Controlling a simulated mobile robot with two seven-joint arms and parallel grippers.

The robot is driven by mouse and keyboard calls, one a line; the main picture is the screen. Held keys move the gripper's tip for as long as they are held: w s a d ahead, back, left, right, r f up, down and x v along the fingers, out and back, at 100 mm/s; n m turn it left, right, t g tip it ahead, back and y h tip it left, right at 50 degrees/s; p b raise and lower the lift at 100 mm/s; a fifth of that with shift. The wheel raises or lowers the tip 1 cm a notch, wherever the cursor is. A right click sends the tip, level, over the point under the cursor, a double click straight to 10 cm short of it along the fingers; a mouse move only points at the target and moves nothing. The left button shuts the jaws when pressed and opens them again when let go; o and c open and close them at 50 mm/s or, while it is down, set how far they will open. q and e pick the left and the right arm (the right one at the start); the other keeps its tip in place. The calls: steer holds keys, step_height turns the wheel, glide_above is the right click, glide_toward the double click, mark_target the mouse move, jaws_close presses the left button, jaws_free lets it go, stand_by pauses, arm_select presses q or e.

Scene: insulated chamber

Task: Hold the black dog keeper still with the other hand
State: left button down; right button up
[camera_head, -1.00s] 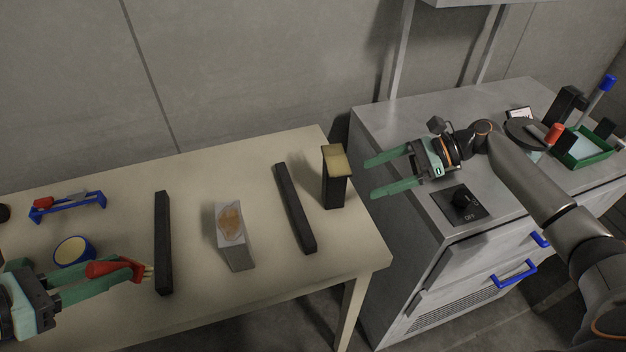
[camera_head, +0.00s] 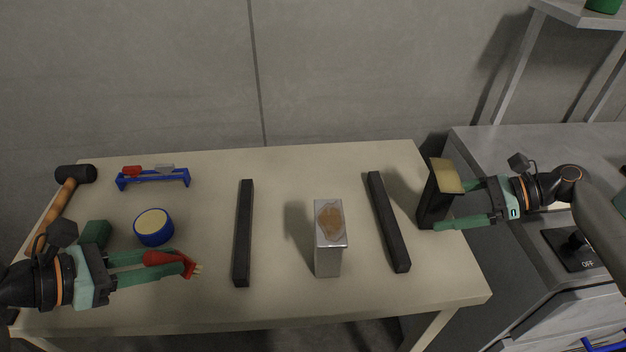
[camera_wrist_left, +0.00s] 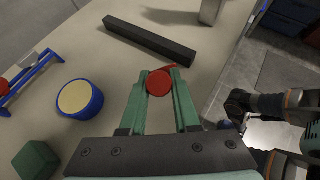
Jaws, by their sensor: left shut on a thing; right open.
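The black dog keeper appears to be the upright black block (camera_head: 432,208) with a tan top, near the table's right edge in the head view. My right gripper (camera_head: 450,205) is open beside it, its fingertips reaching the block from the right. I cannot tell whether they touch it. The tool's round red end (camera_wrist_left: 159,83) shows between the fingers in the left wrist view. A metal block (camera_head: 328,262) with a brown patch stands mid-table.
Two black bars (camera_head: 243,235) (camera_head: 388,222) lie on either side of the metal block. A blue-rimmed round tin (camera_head: 154,238), a blue rack (camera_head: 152,179), a hammer (camera_head: 66,190) and a green block (camera_head: 96,233) are at the left. A grey cabinet (camera_head: 490,150) with a knob adjoins at right.

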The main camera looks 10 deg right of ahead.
steer(key=shift+p+x, duration=0.4)
steer(key=shift+x, duration=0.6)
steer(key=shift+d, duration=0.1)
steer(key=c, duration=1.1)
jaws_close()
stand_by(0.3)
steer(key=shift+s+f, duration=0.1)
steer(key=shift+f, duration=0.2)
stand_by(0.6)
